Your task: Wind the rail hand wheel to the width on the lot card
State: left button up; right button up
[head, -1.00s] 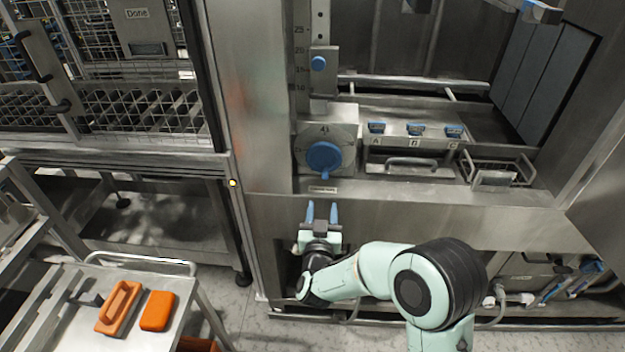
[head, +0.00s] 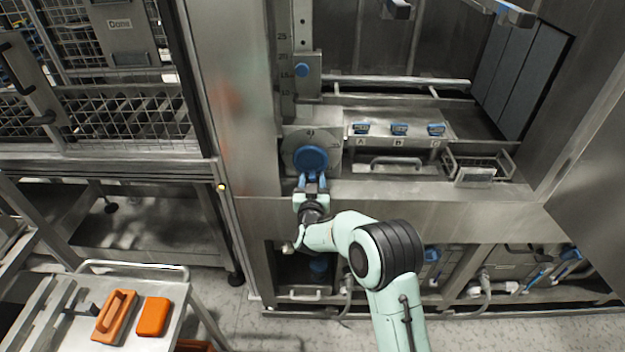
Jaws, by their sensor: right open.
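The blue rail hand wheel (head: 310,158) sits on a round metal dial plate (head: 331,141) on the machine front. My right gripper (head: 312,181) is just below the wheel, with its blue fingers pointing up at the wheel's lower edge. Its jaws are open. The wheel's small handle is hard to make out between the fingers, and I cannot tell whether they touch it. Above the dial, a vertical scale (head: 284,62) runs beside a slide with a blue knob (head: 302,70). No lot card can be made out. My left gripper is not in view.
Blue pieces (head: 399,129) stand on a lettered ledge right of the wheel, above a drawer handle (head: 397,162) and a wire basket (head: 476,166). A trolley (head: 178,318) at lower left carries an orange tool (head: 114,314) and an orange block (head: 153,316). A mesh cage stands at upper left.

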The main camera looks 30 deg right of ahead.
grip_shut()
jog(key=shift+s+n, duration=0.1)
jog(key=shift+n, duration=0.2)
jog(key=shift+s+d+r+n+b, duration=0.15)
jog(key=shift+d+n+b, duration=0.15)
jog(key=shift+n, duration=0.6)
jog(key=shift+s+d+r+n, duration=0.2)
jog(key=shift+d+n, duration=0.1)
jog(key=shift+n, duration=0.7)
jog(key=shift+s+d+r+n, duration=0.15)
jog(key=shift+d+n, duration=0.1)
jog(key=shift+n, duration=0.75)
grip_release()
